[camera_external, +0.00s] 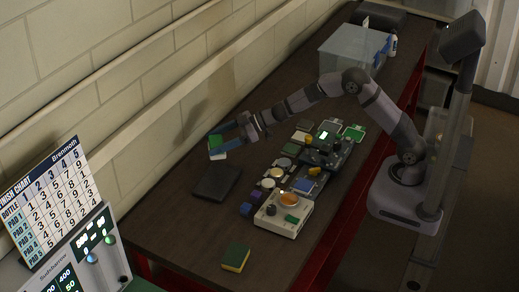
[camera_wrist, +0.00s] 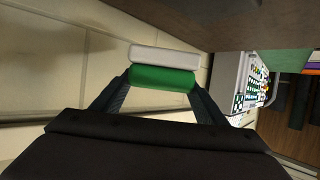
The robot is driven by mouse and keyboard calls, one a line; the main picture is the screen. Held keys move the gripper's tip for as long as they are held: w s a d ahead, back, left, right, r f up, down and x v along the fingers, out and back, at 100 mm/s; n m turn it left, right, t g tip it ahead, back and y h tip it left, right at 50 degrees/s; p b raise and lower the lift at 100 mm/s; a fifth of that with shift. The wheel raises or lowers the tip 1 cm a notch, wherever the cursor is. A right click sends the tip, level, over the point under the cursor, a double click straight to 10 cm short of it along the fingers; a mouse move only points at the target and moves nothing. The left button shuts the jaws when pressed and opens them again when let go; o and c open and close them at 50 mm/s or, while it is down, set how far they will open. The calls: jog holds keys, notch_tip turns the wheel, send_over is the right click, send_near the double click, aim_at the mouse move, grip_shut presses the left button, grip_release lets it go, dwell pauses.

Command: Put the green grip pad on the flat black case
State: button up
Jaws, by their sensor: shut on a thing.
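The green grip pad (camera_wrist: 161,78) with a white layer is between the fingertips of my gripper (camera_wrist: 160,84) in the wrist view. My gripper (camera_external: 226,138) is shut on it and holds it above the far side of the bench in the external view, where the pad (camera_external: 215,142) shows green. The flat black case (camera_external: 217,182) lies on the bench below and nearer the camera than the pad. The pad is apart from the case. The top of the case looks bare.
A green and yellow sponge (camera_external: 235,257) lies at the near end of the bench (camera_external: 185,222). A white device with an orange dish (camera_external: 283,213) and several small items stand right of the case. A clear bin (camera_external: 352,50) stands at the far end. The wall runs along the left.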

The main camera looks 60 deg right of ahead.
aim_at(215, 146)
jog(key=shift+s+a+r+n+g+y, duration=0.15)
jog(key=shift+a+r+n+y, duration=0.1)
jog(key=shift+a, duration=0.35)
jog(key=shift+s+a+r+n+g+y, duration=0.15)
jog(key=shift+a+r+n+y, duration=0.1)
jog(key=shift+a, duration=0.35)
jog(key=shift+s+a+f+n+g, duration=0.1)
jog(key=shift+s+a+n+g, duration=0.2)
jog(key=shift+s+a, duration=0.1)
jog(key=shift+s, duration=0.1)
jog(key=shift+f+p, duration=0.8)
jog(key=shift+f, duration=4.2)
jog(key=shift+f, duration=0.15)
jog(key=o, duration=1)
